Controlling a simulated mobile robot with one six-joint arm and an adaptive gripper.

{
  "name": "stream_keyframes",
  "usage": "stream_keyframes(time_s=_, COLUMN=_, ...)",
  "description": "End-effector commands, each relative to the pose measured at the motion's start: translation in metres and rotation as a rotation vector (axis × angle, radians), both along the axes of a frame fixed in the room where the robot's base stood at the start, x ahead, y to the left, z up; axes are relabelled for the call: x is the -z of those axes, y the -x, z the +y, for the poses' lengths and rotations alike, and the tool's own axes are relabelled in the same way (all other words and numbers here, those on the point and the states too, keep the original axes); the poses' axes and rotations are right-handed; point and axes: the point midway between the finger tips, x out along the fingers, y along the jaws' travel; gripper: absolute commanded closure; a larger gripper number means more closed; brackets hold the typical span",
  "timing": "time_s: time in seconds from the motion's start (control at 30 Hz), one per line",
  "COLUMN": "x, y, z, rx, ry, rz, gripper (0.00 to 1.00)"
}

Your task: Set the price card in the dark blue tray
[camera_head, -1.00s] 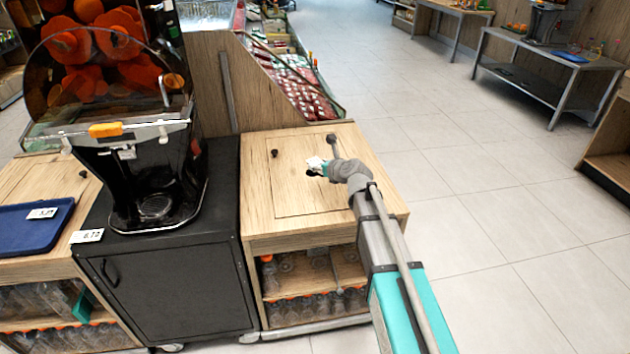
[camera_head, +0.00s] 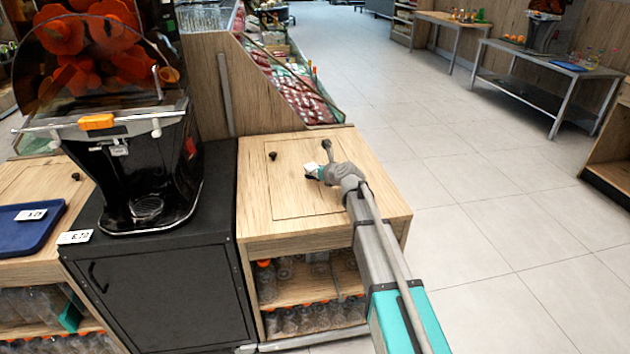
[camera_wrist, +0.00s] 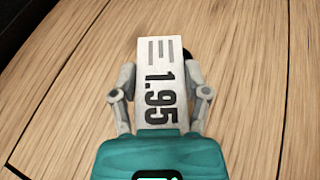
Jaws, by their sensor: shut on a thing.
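In the head view my gripper (camera_head: 318,172) and the white card (camera_head: 311,167) are over the wooden counter right of the juicer. The gap between card and counter is hard to tell. The dark blue tray (camera_head: 22,238) lies on the wooden counter at the far left, cut off by the picture edge. Another price card (camera_head: 31,215) is at the tray; its number is too small to read surely.
A large orange juicer (camera_head: 140,150) on a black cabinet (camera_head: 165,290) stands between my gripper and the tray. A card (camera_head: 75,237) marked 6.70 lies at the cabinet's front left. Bottles (camera_head: 300,317) fill shelves below the counter. Open floor lies right.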

Motion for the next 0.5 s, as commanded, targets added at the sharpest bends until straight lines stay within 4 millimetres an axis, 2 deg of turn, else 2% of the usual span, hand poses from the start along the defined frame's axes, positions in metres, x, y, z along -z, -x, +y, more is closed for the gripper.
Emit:
stream_keyframes(time_s=0.27, x=0.004, y=-0.002, z=0.001, rx=0.0, ry=0.0, rz=0.0, gripper=0.8)
stream_keyframes(time_s=0.5, x=0.022, y=-0.008, z=0.002, rx=-0.001, ry=0.0, rz=0.0, gripper=0.8)
